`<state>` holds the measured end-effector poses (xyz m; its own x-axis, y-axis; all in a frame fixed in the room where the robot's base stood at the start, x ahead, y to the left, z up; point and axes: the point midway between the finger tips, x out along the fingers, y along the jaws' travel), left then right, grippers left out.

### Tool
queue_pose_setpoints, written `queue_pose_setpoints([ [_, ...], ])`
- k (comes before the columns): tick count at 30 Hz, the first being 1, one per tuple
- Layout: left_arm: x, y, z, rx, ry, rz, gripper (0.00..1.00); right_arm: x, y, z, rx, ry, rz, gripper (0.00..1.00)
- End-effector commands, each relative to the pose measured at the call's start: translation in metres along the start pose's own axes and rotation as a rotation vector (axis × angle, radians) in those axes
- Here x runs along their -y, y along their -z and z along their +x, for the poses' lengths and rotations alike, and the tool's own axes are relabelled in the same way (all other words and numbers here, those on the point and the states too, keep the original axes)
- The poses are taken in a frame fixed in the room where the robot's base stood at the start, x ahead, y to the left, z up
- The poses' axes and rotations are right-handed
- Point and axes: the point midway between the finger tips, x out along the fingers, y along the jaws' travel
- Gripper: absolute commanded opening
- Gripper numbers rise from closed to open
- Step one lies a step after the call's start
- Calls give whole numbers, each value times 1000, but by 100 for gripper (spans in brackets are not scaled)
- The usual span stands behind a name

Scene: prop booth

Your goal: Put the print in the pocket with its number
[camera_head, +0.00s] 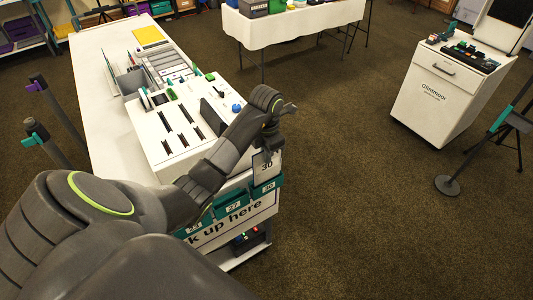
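The print (265,168) is a pale card with a dark edge and the number 30 on it. It is upright at the counter's front right corner, directly above the teal pocket (257,192) labelled 30. I cannot tell whether its lower edge is inside the pocket. My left gripper (268,150) points down and appears shut on the print's top edge; its fingers are small and partly hidden. Pockets labelled 27 (233,206) and, apparently, 23 (194,227) are to the left, partly behind my arm. My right gripper is out of view.
The white counter (100,60) carries a slotted white unit (176,137), a blue knob (237,107) and a yellow sheet (148,35). A white cabinet (430,105) and a tripod stand at right. Posts (40,135) stand at left. Open carpet lies right of the counter.

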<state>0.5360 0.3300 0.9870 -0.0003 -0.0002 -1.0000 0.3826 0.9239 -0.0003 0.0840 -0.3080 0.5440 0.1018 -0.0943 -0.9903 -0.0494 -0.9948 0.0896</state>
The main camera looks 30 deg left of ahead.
Motion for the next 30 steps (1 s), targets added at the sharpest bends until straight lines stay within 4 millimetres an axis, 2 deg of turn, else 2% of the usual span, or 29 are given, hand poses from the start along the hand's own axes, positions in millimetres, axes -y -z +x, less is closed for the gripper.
queue_pose_setpoints([
  [30, 0, 0, 38, 0, 0, 0, 0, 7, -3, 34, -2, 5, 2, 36],
])
